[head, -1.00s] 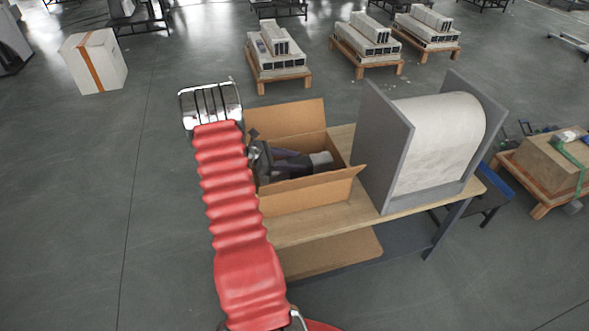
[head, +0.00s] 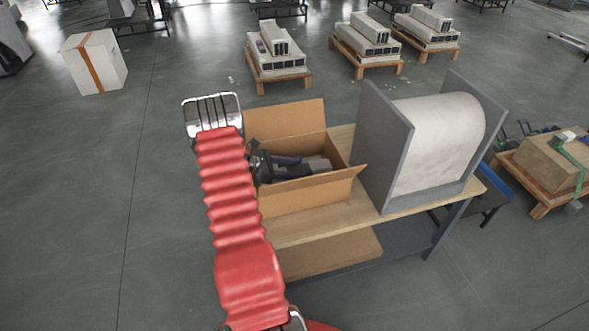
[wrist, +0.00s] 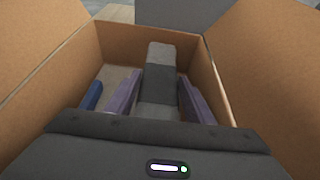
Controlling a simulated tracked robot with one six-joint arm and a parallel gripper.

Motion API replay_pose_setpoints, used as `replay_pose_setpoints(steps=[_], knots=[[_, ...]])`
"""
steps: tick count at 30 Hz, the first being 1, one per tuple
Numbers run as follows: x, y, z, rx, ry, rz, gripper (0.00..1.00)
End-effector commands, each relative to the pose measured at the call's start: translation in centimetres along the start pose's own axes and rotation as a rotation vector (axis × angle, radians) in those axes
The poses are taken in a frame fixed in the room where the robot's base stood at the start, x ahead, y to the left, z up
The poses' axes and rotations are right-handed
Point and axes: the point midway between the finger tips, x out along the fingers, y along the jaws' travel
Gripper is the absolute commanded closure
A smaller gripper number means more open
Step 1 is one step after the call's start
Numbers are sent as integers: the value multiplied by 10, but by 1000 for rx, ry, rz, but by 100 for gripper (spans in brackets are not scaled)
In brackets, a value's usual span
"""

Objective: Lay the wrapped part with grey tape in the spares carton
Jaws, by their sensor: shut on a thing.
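The open spares carton (head: 312,194) stands on the workbench with its flaps spread. My gripper (head: 304,166) is down inside the carton, its purple fingers shut on the wrapped part (head: 320,164). In the wrist view the wrapped part (wrist: 160,55) is pale grey with a darker grey tape band, held lengthwise between the fingers (wrist: 159,80). The carton's walls (wrist: 115,42) surround it. Its near end is hidden by my gripper body. I cannot tell whether it touches the carton floor.
A blue item (wrist: 92,95) lies in the carton, left of my fingers. A grey-sided holder with a big white roll (head: 440,140) stands on the bench to the right of the carton. Bare bench top (head: 310,225) shows in front. Pallets of stacked parts stand farther back on the floor.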

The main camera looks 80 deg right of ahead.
Motion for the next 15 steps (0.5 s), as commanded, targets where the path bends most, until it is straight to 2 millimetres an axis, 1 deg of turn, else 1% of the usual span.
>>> replay_pose_setpoints(steps=[15], knots=[[4,0,-9,1,-1,1,92]])
